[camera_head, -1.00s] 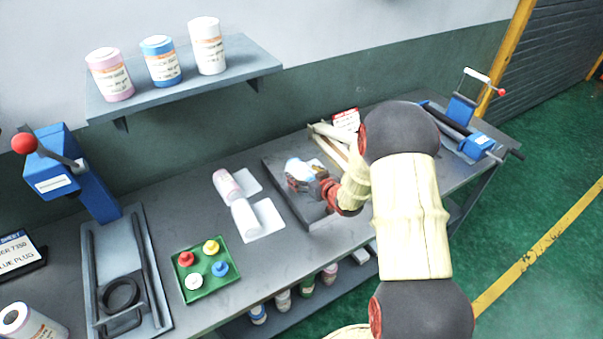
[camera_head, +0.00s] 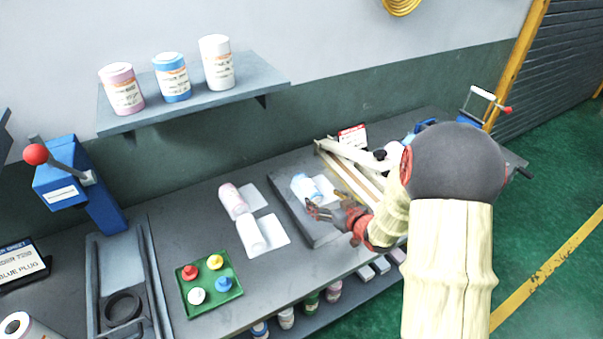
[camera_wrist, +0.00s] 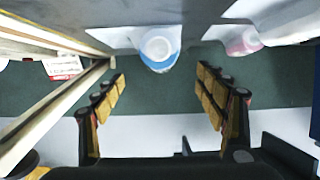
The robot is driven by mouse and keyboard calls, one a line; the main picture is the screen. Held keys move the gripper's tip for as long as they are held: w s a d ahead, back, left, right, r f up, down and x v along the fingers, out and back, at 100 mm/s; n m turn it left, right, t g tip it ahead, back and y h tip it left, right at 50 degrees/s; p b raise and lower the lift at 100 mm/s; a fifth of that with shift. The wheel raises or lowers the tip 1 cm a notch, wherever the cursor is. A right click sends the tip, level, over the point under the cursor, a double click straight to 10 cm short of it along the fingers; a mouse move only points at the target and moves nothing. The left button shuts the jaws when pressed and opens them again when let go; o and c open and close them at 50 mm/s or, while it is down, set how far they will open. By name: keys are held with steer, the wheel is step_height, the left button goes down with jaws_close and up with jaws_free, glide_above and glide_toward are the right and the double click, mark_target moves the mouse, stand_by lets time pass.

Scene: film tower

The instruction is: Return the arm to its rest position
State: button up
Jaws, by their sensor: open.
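My gripper (camera_head: 328,213) is open and empty, its fingers pointing left above the grey plate on the bench. My arm, in a cream sleeve, comes in from the right of the head view. In the wrist view my gripper (camera_wrist: 163,98) shows its two fingers spread wide apart with nothing between them.
A wooden frame (camera_head: 350,172) and a red-and-white sign (camera_head: 352,138) stand close behind my gripper. A green tray (camera_head: 208,309) holds coloured pegs. Three bottles stand on the wall shelf (camera_head: 195,98).

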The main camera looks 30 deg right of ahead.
steer(key=shift+w+r, duration=0.2)
steer(key=shift+r, duration=0.2)
steer(key=s+a+r+g+h, duration=0.2)
steer(key=s+a+r, duration=0.1)
steer(key=r, duration=0.4)
steer(key=s+a+r+g+h, duration=0.1)
steer(key=s+a+r+g, duration=0.15)
steer(key=r, duration=0.55)
steer(key=s+a+r+g+y, duration=0.1)
steer(key=s+a+r, duration=0.1)
steer(key=s+a, duration=0.5)
steer(key=s+a+r+g+y, duration=0.1)
steer(key=s+a, duration=0.6)
steer(key=s, duration=0.8)
steer(key=shift+a+r+g+y, duration=0.15)
steer(key=shift+r+g+y, duration=0.15)
steer(key=shift+r+g, duration=0.55)
